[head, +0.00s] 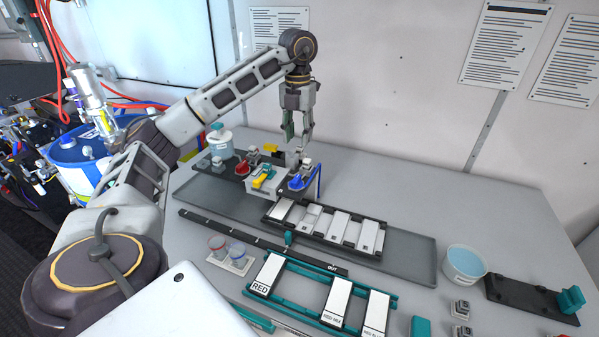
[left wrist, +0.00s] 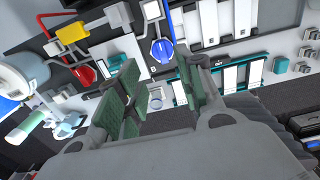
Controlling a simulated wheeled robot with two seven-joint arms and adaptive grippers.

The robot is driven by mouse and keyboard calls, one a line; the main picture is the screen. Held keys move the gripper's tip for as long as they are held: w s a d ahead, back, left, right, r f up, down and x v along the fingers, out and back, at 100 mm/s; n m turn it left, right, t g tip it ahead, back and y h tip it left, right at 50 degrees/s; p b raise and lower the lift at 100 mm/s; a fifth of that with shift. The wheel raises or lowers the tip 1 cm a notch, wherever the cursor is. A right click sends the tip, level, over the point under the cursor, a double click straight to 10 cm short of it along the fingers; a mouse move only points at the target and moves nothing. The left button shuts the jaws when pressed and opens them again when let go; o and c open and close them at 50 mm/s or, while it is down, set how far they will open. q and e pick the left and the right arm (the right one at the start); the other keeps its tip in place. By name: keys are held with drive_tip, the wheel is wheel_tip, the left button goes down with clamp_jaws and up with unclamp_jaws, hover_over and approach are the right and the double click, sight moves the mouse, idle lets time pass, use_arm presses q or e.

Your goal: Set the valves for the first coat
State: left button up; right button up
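My left gripper (head: 298,143) is open and empty, above and behind the valve block (head: 262,190). Its green finger pads stand apart in the left wrist view (left wrist: 157,80). A blue valve handle (head: 297,182) is at the right of the block, below the gripper; in the left wrist view the blue handle (left wrist: 162,49) shows beyond the gap between the fingers. A yellow handle (head: 263,178) is on the block's front. A red handle (head: 243,168) is at its left, also seen in the left wrist view (left wrist: 83,74). Another yellow part (head: 270,148) is behind. My right gripper is out of view.
A grey tray (head: 410,245) holds the valves and a rack of white cards (head: 340,229). In front are a teal card frame (head: 317,298) and two small cups (head: 228,248). A bucket (head: 465,262) stands right. Printed sheets (head: 507,45) hang on the wall.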

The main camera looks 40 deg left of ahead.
use_arm(q)
drive_tip(key=b, duration=0.4)
hover_over(298, 175)
drive_tip(key=shift+f, duration=6.95)
clamp_jaws()
